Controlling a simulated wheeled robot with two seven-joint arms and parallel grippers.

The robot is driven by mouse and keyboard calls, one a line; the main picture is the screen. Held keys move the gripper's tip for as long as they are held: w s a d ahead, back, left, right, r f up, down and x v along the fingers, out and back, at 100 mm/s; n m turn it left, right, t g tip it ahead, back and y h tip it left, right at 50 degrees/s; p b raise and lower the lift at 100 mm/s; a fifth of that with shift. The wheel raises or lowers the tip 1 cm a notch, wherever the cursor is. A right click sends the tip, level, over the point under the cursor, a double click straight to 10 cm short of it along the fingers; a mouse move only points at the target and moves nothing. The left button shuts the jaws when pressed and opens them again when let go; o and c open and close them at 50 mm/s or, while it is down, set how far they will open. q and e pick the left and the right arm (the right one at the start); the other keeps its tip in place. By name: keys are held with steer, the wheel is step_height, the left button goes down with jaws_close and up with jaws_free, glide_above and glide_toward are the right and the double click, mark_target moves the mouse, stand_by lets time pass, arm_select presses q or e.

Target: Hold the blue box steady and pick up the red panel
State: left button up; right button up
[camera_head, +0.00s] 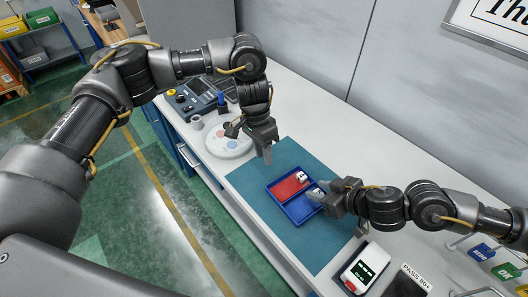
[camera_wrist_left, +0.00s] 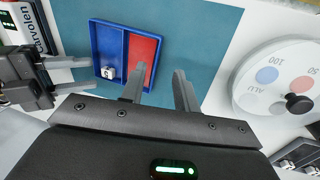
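The blue box (camera_head: 301,211) lies on the teal mat, with a divider between two compartments. The red panel (camera_head: 287,188) lies flat in one compartment; it also shows in the left wrist view (camera_wrist_left: 143,52). My left gripper (camera_head: 266,156) points down above the mat, beside the box's red side. In the left wrist view its fingers (camera_wrist_left: 160,85) are apart with nothing between them, one overlapping the near end of the red panel. My right gripper (camera_head: 322,192) is at the opposite side of the box. Its fingers (camera_wrist_left: 80,74) look apart, tips close to the box wall; contact is unclear.
A round white dial plate (camera_head: 228,139) stands left of the mat (camera_head: 258,181). A device with a screen (camera_head: 364,268) is at the front right.

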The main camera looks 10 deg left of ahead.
mark_target(268, 187)
arm_select(q)
steer(key=x, duration=1)
steer(key=shift+s+d+f, duration=0.1)
steer(key=shift+d+f, duration=0.05)
steer(key=shift+f, duration=0.25)
jaws_close()
stand_by(0.4)
